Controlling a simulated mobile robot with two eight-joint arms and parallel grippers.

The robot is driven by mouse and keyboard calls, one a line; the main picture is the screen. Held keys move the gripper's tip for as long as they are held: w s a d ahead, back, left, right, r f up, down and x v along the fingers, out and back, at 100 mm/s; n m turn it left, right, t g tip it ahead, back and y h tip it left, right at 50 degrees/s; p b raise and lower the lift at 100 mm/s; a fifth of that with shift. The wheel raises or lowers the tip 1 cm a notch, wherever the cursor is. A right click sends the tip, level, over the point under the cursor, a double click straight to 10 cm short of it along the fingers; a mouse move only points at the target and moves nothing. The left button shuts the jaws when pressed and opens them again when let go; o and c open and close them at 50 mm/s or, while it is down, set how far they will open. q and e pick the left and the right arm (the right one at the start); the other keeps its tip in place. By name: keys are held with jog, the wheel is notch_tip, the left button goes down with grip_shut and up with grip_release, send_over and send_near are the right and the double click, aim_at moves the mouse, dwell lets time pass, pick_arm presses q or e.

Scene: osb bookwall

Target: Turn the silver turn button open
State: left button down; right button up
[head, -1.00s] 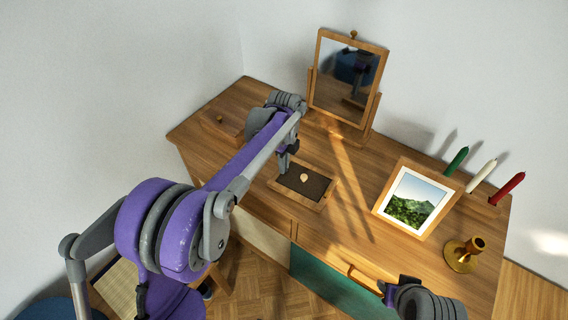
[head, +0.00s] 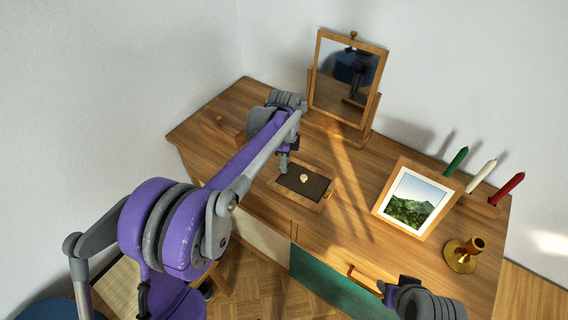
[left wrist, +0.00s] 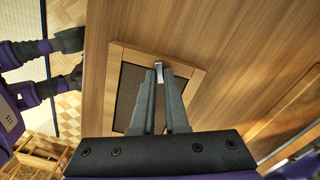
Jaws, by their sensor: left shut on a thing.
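A wooden frame (head: 318,207) with a dark brown panel (head: 291,181) lies flat on the desk. A small pale round piece (head: 304,178) sits on the panel. In the left wrist view, the silver turn button (left wrist: 160,70) is at the edge of the frame (left wrist: 187,67), between my fingertips. My left gripper (head: 283,169) reaches down to the frame's far left edge and is shut on the button; its fingers (left wrist: 160,66) hide part of it. Part of my right gripper (head: 384,289) shows at the bottom of the head view, over the desk front; its jaws are unclear.
On the desk (head: 350,235) stand a tilting mirror (head: 345,78) behind, a landscape picture (head: 412,203) and a brass candle holder (head: 462,256) at right. A small knob (head: 219,119) shows at left.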

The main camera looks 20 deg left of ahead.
pick_arm(q)
jog(key=n, duration=0.3)
jog(key=shift+w+n, duration=0.25)
jog(key=shift+n, duration=0.15)
jog(key=n, duration=0.3)
jog(key=shift+w+a, duration=0.15)
jog(key=n, duration=0.6)
jog(key=shift+w+a, duration=0.15)
jog(key=shift+a, duration=0.1)
jog(key=shift+n, duration=0.4)
jog(key=c, duration=0.9)
grip_release()
notch_tip(320, 180, up, 11)
jog(key=shift+f+p, duration=0.1)
jog(key=shift+p, duration=0.35)
